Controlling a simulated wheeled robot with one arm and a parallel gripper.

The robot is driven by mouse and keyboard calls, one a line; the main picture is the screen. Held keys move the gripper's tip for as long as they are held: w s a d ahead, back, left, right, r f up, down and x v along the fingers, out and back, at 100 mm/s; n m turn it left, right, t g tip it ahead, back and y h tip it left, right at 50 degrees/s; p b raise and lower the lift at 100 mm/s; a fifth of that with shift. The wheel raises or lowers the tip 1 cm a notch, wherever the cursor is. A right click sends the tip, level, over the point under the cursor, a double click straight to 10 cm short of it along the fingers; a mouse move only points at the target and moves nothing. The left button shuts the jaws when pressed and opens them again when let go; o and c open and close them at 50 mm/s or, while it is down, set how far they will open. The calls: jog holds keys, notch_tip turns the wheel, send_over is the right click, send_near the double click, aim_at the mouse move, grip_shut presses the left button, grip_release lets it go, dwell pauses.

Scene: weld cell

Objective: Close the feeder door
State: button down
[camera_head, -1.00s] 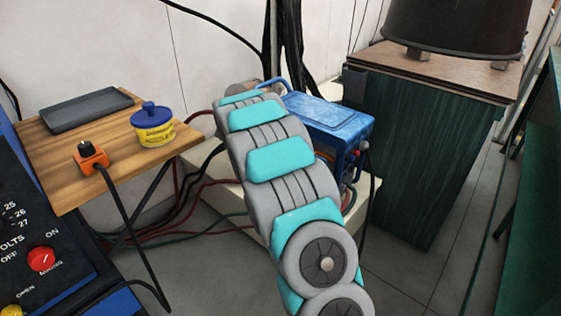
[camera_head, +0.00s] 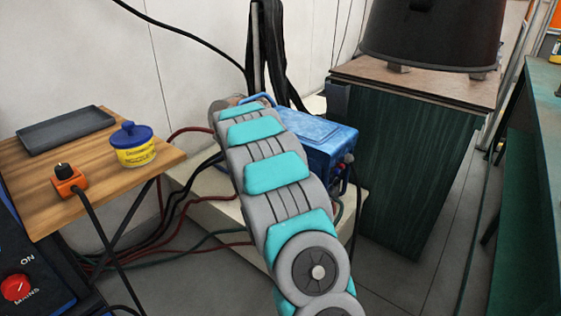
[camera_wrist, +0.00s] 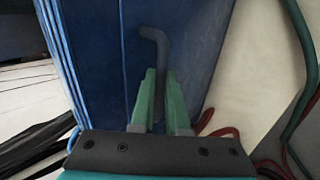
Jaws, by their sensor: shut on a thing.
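The blue wire feeder (camera_head: 322,133) stands on a pale plinth behind my arm, with a handle on top and cables at its right end. My arm hides its left part and my gripper in the head view. In the wrist view, the green fingers of my gripper (camera_wrist: 161,75) are shut on a dark grey bent handle (camera_wrist: 160,48). The handle stands in front of a blue panel, the feeder door (camera_wrist: 198,40), which fills the upper middle. How far the door stands open cannot be told.
A dark green cabinet (camera_head: 410,175) bearing a black drum (camera_head: 432,38) stands at right. Cables (camera_head: 200,232) run over the plinth and floor.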

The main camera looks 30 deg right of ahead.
jog(key=shift+w+d+r, duration=0.1)
jog(key=shift+d+r, duration=0.15)
jog(key=shift+r, duration=0.15)
jog(key=c, duration=1.2)
grip_release()
jog(key=v, duration=0.7)
jog(key=shift+s+a+b, duration=0.2)
jog(key=shift+a+b, duration=0.15)
jog(key=shift+a, duration=0.2)
jog(key=shift+f, duration=0.15)
jog(key=s+a+m+g+y, duration=0.1)
jog(key=s+a+y, duration=0.2)
jog(key=s+a, duration=0.6)
jog(key=s+a+m+g+y, duration=0.1)
jog(key=s+a, duration=0.8)
jog(key=s, duration=1.5)
jog(key=s+a+m+g+y, duration=0.1)
jog(key=s+a+g+y, duration=0.2)
jog(key=s+a, duration=0.6)
jog(key=shift+s+a+m+y, duration=0.15)
jog(key=shift+s+y, duration=0.25)
jog(key=shift+s, duration=1.45)
jog(key=shift+s+d+m+y, duration=0.1)
jog(key=shift+s+m+y, duration=0.25)
jog(key=shift+s, duration=1.5)
